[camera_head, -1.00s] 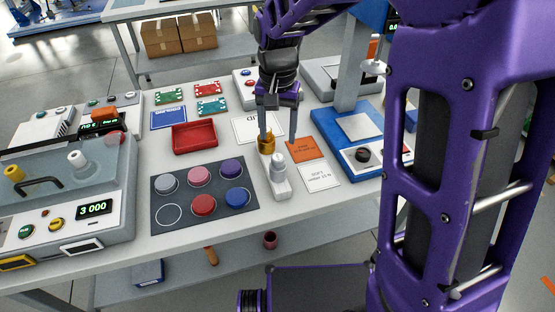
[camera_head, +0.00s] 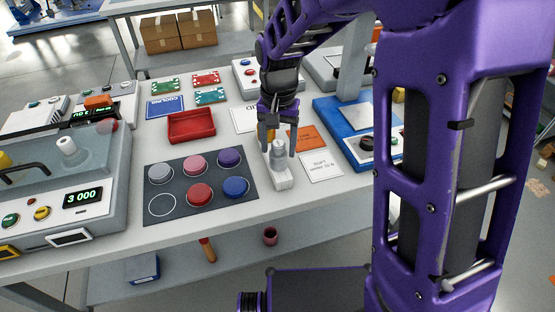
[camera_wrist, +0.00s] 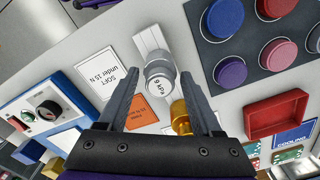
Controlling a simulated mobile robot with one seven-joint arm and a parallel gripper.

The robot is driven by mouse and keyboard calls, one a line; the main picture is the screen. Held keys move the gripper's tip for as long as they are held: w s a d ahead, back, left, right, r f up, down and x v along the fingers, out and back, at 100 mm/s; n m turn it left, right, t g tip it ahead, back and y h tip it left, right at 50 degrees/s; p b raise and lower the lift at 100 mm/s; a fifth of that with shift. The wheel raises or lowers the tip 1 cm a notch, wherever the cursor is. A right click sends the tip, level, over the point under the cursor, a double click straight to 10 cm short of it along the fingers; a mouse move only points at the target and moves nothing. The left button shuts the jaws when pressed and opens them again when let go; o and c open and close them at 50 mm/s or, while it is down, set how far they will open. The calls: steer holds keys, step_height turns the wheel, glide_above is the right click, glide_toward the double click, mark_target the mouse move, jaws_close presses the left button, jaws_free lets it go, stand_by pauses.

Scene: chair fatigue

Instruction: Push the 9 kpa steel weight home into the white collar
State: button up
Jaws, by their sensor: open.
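The grey steel weight (camera_head: 278,156), marked 9 kPa in the wrist view (camera_wrist: 160,84), stands upright at one end of a small white block (camera_head: 282,181). The block also shows in the wrist view (camera_wrist: 150,38). My gripper (camera_head: 282,148) is open above the weight; in the wrist view its fingers (camera_wrist: 162,74) lie on either side of the weight, with gaps visible. I cannot tell how far the weight sits in the block. A white collar-like cylinder (camera_head: 66,146) stands on the clear-covered machine at left.
A brass weight (camera_wrist: 181,117) stands close by my gripper finger. A dark mat (camera_head: 181,208) with coloured discs lies left of the block. A red tray (camera_head: 191,129), an orange card (camera_head: 309,138), a white card (camera_head: 320,168) and a blue press (camera_head: 343,138) are around.

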jaws_close()
steer(key=shift+r, duration=0.1)
steer(key=shift+r+p, duration=1.5)
steer(key=shift+r, duration=0.25)
steer(key=shift+r, duration=0.1)
steer(key=shift+r+p, duration=1.25)
steer(key=shift+r, duration=0.65)
